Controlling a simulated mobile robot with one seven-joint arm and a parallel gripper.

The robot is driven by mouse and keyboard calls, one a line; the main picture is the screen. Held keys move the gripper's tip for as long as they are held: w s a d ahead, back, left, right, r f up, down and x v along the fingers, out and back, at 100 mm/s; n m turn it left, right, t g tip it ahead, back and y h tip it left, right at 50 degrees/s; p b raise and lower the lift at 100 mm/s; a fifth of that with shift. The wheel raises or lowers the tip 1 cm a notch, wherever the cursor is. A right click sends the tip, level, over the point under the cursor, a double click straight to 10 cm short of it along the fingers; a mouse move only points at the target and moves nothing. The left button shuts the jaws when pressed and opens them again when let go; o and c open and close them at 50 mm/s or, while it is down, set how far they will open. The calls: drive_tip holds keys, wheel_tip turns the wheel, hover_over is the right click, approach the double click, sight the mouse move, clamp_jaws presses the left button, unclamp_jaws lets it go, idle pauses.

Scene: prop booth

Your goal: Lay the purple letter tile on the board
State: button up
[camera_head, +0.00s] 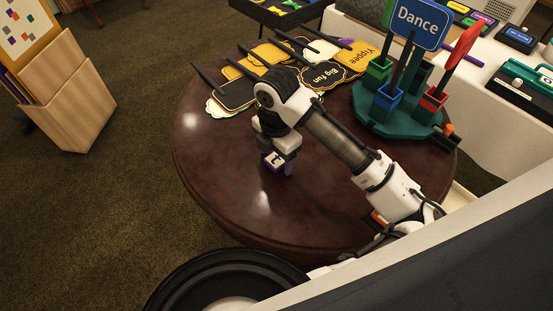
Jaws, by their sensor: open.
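A small purple letter tile (272,161) with a pale lettered face is at the round dark red table, left of its middle. My gripper (281,158) points down at the tile, with a grey finger close against its right side. The tile is partly covered by the gripper, and I cannot tell whether the fingers touch it or whether it rests on the table. The jaws are open. No board for the tile can be told for certain; a panel with coloured squares (20,32) stands in a wooden rack at the upper left.
Several black and yellow signs on sticks (330,76) lie across the back of the round table (222,190). A green holder (395,123) with upright signs stands at the back right. The table's left and front parts are clear.

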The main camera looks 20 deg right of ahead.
drive_tip(key=c, duration=1.1)
drive_tip(key=shift+r, duration=0.1)
wheel_tip(320, 180, up, 20)
drive_tip(key=shift+f+p, duration=0.1)
drive_tip(key=shift+p, duration=0.65)
